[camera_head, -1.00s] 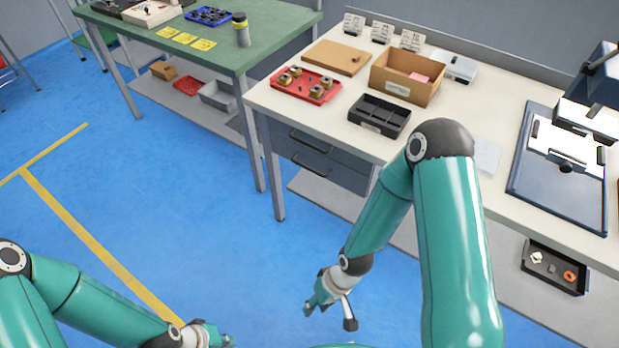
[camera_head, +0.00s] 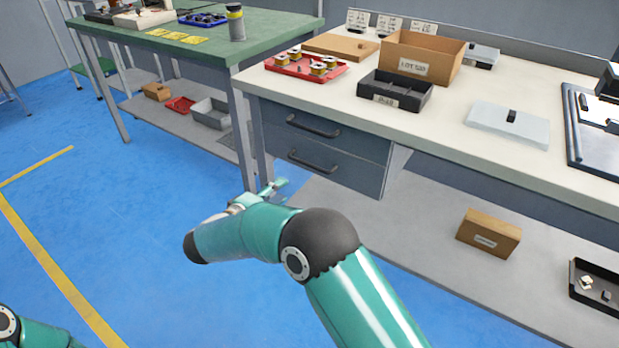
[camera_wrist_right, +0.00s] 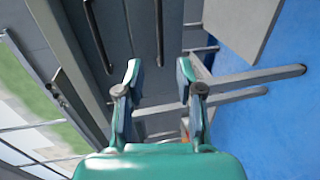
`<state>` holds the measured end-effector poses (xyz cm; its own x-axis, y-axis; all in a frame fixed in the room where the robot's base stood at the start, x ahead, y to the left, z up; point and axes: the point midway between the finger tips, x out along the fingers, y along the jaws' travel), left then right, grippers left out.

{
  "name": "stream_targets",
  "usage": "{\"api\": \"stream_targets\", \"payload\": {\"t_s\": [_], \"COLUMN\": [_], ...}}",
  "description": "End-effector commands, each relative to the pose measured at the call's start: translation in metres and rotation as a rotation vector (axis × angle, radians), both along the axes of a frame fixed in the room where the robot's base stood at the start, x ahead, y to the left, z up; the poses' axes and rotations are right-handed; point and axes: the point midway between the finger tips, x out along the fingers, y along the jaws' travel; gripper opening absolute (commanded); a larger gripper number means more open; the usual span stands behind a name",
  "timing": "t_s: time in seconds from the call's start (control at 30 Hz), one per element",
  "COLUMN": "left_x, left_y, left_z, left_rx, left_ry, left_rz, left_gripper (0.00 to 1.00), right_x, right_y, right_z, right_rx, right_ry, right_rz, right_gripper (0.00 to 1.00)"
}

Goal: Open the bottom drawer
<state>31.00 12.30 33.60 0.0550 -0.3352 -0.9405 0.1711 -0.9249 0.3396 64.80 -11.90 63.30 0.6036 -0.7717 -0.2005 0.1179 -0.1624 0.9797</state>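The bottom drawer (camera_head: 338,170) is the lower of two dark grey drawers under the white bench, and it is closed. Its bar handle (camera_head: 313,163) is on its front. In the right wrist view, this handle (camera_wrist_right: 159,32) runs up and down the picture, ahead of and between the fingers. My right gripper (camera_wrist_right: 160,74) has its fingers apart with nothing between the tips. In the head view, my right gripper (camera_head: 276,188) is partly hidden by its own arm and sits low in front of the drawers. My left gripper is out of view; only part of its arm shows.
The closed top drawer (camera_head: 340,138) has its own handle (camera_head: 314,126) above. Bench legs (camera_head: 262,145) stand left of the drawers. A lower shelf (camera_head: 400,235) holds a cardboard box (camera_head: 489,233) and a black tray (camera_head: 597,288). The blue floor at left is clear.

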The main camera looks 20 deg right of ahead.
Motion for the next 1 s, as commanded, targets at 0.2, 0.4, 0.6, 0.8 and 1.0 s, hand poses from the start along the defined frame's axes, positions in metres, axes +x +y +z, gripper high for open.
{"api": "stream_targets", "payload": {"t_s": [0.2,0.4,0.6,0.8,1.0], "left_x": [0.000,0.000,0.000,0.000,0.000], "left_y": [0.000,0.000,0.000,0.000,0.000], "left_z": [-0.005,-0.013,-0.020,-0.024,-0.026], "left_rx": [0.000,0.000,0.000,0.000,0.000], "left_ry": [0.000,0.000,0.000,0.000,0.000], "left_rz": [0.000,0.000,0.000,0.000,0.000], "left_gripper": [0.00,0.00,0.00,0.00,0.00], "right_x": [0.018,0.043,0.069,0.088,0.097], "right_y": [-0.026,-0.059,-0.092,-0.115,-0.125], "right_z": [-0.008,-0.018,-0.027,-0.032,-0.035], "right_rx": [0.000,0.001,0.000,0.000,-0.001], "right_ry": [0.003,0.005,0.005,0.006,0.007], "right_rz": [-0.006,-0.005,-0.004,-0.002,0.000], "right_gripper": [0.37,0.37,0.37,0.37,0.37]}}
